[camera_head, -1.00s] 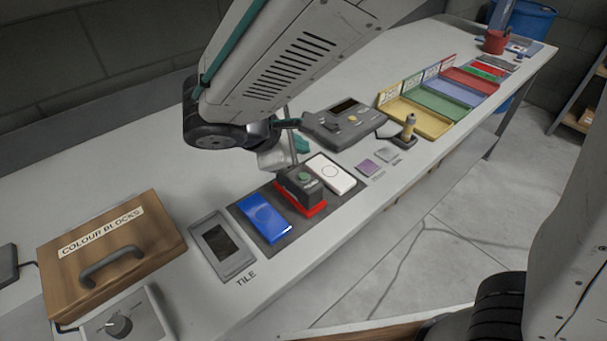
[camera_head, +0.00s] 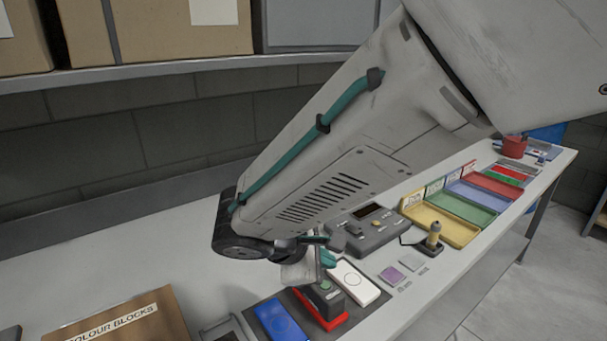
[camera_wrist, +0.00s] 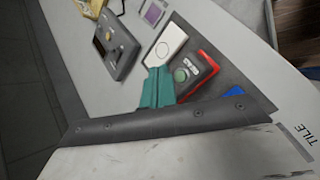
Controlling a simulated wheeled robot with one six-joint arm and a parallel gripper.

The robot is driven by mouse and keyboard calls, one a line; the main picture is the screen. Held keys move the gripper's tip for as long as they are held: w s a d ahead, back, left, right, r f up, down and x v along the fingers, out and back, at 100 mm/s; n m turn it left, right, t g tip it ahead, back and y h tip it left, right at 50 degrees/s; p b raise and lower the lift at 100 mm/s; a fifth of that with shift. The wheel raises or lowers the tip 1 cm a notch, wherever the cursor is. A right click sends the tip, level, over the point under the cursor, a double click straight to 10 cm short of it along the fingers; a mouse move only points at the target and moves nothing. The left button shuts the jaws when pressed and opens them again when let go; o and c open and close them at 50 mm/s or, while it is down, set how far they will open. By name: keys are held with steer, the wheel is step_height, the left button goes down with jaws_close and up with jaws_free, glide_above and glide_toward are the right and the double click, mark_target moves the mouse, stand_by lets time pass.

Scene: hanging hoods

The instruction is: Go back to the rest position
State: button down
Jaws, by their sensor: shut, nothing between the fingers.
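My gripper (camera_wrist: 157,88) has teal fingers, shut with nothing between them. In the head view my gripper (camera_head: 326,259) is partly hidden behind my arm. It is above the bench near a dark mat (camera_head: 262,302), which bears a blue tile (camera_head: 281,321), a black device with a green button on a red base (camera_head: 324,299) and a white tile (camera_head: 353,282). In the wrist view the fingers overlap the white tile's (camera_wrist: 166,43) near end and the edge of the black device (camera_wrist: 190,76); I cannot tell the height between them.
A grey control box (camera_head: 373,232) stands behind the mat. Coloured trays (camera_head: 441,225) line the bench to the right. A wooden box labelled COLOUR BLOCKS (camera_head: 128,318) is at lower left. A shelf with cardboard boxes (camera_head: 180,28) hangs above the back wall. The bench's left rear is clear.

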steer(key=shift+s+d+f+m+g, duration=0.1)
steer(key=shift+s+d+m+g, duration=0.25)
steer(key=shift+s, duration=0.3)
steer(key=shift+s+d+f+m+g, duration=0.1)
steer(key=shift+s+d+m+g, duration=0.15)
steer(key=shift+s+d+g, duration=0.25)
steer(key=s+d+r+m+g+y, duration=0.1)
steer(key=s+d+r+m+y, duration=0.2)
steer(key=s+d+m, duration=0.4)
steer(key=s+d+r+m+g+y, duration=0.1)
steer(key=s+d+r+m+y, duration=0.3)
steer(key=s+d+m, duration=0.4)
steer(key=d+r, duration=0.1)
steer(key=d, duration=0.3)
steer(key=shift+s+d+r, duration=0.2)
steer(key=shift+d+r, duration=0.05)
steer(key=shift+d, duration=0.1)
